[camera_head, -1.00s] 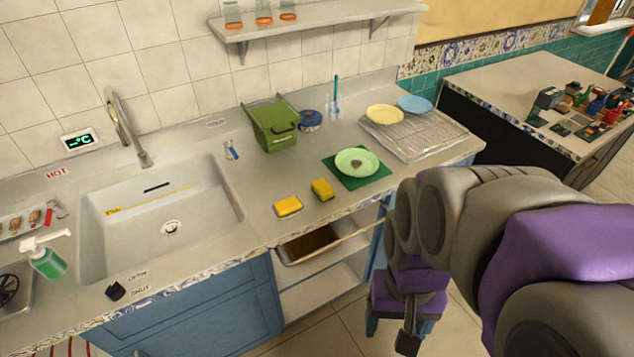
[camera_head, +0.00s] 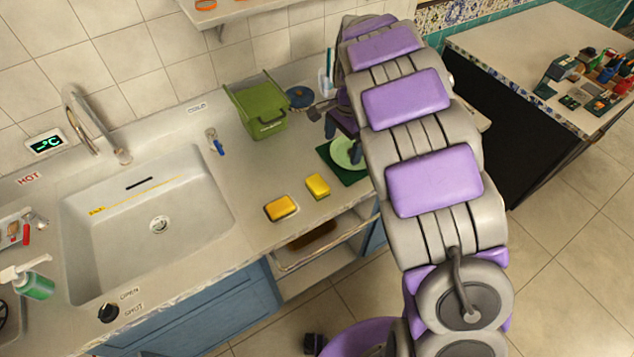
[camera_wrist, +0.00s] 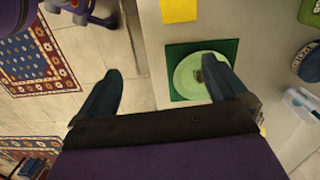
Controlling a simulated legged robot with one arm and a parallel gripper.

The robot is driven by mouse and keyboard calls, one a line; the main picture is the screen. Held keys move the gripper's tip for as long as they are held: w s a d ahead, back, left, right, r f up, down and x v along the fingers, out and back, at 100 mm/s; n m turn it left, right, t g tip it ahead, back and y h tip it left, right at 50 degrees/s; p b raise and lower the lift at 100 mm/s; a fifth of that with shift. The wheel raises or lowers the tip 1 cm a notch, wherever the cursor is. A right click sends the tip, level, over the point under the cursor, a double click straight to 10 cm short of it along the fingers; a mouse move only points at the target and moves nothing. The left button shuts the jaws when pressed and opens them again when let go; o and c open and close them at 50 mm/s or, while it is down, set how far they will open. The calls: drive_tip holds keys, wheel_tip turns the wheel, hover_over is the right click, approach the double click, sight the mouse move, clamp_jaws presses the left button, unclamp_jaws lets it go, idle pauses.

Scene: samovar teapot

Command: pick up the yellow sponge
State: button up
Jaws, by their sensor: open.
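Two yellow sponges lie on the counter in the head view, a left one (camera_head: 281,208) near the front edge and a right one (camera_head: 318,187) beside the green mat (camera_head: 348,178). One yellow sponge (camera_wrist: 180,9) shows at the top edge of the wrist view, partly cut off. My gripper (camera_wrist: 163,68) is open and empty in the wrist view. One finger overlaps the pale green plate (camera_wrist: 190,80) on the mat, and the other is over the floor side of the counter edge. In the head view my arm hides much of the plate and most of my gripper.
A green bin (camera_head: 262,108) and a blue round container (camera_head: 300,97) stand behind the sponges. The sink (camera_head: 150,225) is to the left. An open drawer or shelf (camera_head: 325,245) juts below the counter edge. Counter around the sponges is clear.

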drive_tip(key=w+a+f, duration=0.2)
drive_tip(key=a, duration=0.1)
drive_tip(key=b, duration=0.2)
approach(317, 183)
drive_tip(key=shift+m+y, duration=0.3)
drive_tip(key=f, duration=0.2)
drive_tip(key=d+f, duration=0.1)
drive_tip(key=f, duration=0.2)
drive_tip(key=shift+w+d+f, duration=0.1)
drive_tip(key=shift+f, duration=0.05)
drive_tip(key=shift+s+a+f+b, duration=0.15)
drive_tip(key=shift+a+f+b, duration=0.15)
drive_tip(key=shift+f, duration=0.55)
drive_tip(key=shift+s+a+f+b, duration=0.1)
drive_tip(key=shift+a+f+b, duration=0.15)
drive_tip(key=shift+f, duration=0.6)
drive_tip(key=shift+s+a+f+b, duration=0.15)
drive_tip(key=shift+a+f+b, duration=0.15)
drive_tip(key=shift+f, duration=0.55)
drive_tip(key=c, duration=0.8)
drive_tip(key=shift+c, duration=0.2)
drive_tip(key=shift+r, duration=0.1)
